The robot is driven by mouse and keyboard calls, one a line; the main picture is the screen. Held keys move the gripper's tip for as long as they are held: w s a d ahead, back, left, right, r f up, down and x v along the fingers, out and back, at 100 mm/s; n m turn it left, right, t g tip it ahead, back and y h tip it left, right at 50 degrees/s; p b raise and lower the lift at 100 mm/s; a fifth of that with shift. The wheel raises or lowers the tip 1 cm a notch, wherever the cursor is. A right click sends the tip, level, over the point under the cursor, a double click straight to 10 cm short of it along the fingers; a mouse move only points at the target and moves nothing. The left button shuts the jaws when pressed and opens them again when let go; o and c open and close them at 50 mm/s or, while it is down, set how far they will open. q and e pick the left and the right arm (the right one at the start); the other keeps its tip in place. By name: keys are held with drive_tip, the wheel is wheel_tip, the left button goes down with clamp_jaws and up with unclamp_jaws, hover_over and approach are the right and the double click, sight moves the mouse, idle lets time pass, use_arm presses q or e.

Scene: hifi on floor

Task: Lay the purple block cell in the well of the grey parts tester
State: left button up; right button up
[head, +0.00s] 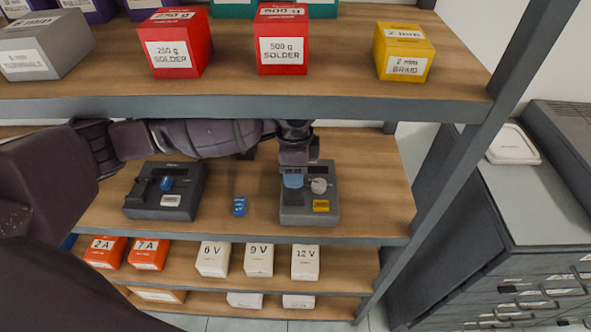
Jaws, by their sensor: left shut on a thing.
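The grey parts tester (294,216) stands on the middle shelf, with a round pale knob and a yellow label on top. My left gripper (293,184) points down over the tester's left side, beside the knob. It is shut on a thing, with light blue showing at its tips. I cannot make out any purple on the held thing; the gripper mostly hides it. The tester's well is also hidden, and I cannot tell whether the held thing touches the tester. My right gripper is not in view.
A darker tester (190,195) with a blue knob stands at left. A small blue block (239,206) lies between the testers. A shelf post (453,165) stands at right.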

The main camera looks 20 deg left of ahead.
sight(294, 192)
use_arm(q)
drive_tip(key=shift+w+a+f, duration=0.3)
drive_tip(key=shift+w+f, duration=0.15)
drive_tip(key=shift+f, duration=0.25)
drive_tip(key=shift+s+d+f, duration=0.1)
drive_tip(key=shift+d+f, duration=0.05)
drive_tip(key=shift+f, duration=1.55)
drive_tip(key=shift+f, duration=0.45)
idle(0.6)
drive_tip(key=o, duration=1)
drive_tip(key=shift+r, duration=0.15)
